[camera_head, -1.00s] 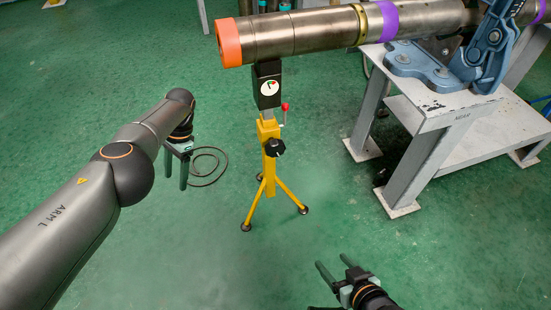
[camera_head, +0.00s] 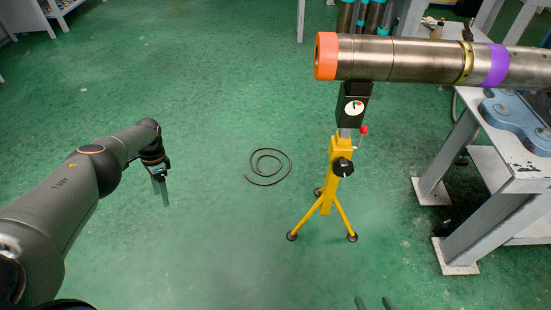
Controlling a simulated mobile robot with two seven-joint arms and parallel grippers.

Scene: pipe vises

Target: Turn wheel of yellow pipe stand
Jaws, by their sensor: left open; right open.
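The yellow pipe stand (camera_head: 336,175) stands upright on three legs on the green floor, right of centre. A black wheel-like knob (camera_head: 342,167) sits on the front of its post. Above it are a red-tipped lever (camera_head: 363,131) and a black head with a round gauge (camera_head: 354,107). My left gripper (camera_head: 163,189) is open and empty, pointing down, well left of the stand and apart from it. Of my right gripper (camera_head: 374,303), only two parted fingertips show at the bottom edge, below the stand. The rest of it is out of view.
A long steel pipe (camera_head: 420,62) with an orange end and a purple band lies above the stand. A grey metal table (camera_head: 510,165) with a blue vise base (camera_head: 520,118) is at the right. A coiled cable (camera_head: 269,167) lies on the floor.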

